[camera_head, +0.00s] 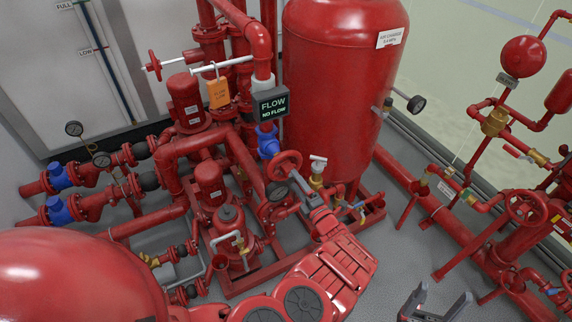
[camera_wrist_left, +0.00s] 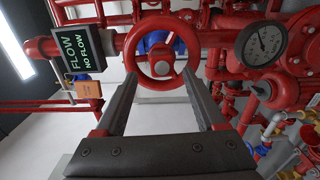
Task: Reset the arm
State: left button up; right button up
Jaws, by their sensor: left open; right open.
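My left arm (camera_head: 335,265) is red and reaches up from the bottom middle of the head view. Its left gripper (camera_head: 297,180) is close to a red handwheel (camera_head: 284,165). In the left wrist view the left gripper (camera_wrist_left: 160,76) has its two fingers apart with nothing between them. The handwheel (camera_wrist_left: 154,88) is just past the fingertips, in line with the gap; whether they touch cannot be told. My right gripper (camera_head: 443,294) is at the bottom right of the head view, open and empty, over the floor.
A FLOW / NO FLOW sign (camera_head: 272,104) hangs above the handwheel, and a pressure gauge (camera_wrist_left: 265,42) is to its right in the wrist view. A big red tank (camera_head: 340,90) stands behind. Pipes crowd both sides. Grey floor (camera_head: 400,250) is clear at the right middle.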

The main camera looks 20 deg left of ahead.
pick_arm(q)
jog(key=shift+s+d+f, duration=0.15)
jog(key=shift+s+d, duration=0.2)
jog(key=shift+d, duration=0.2)
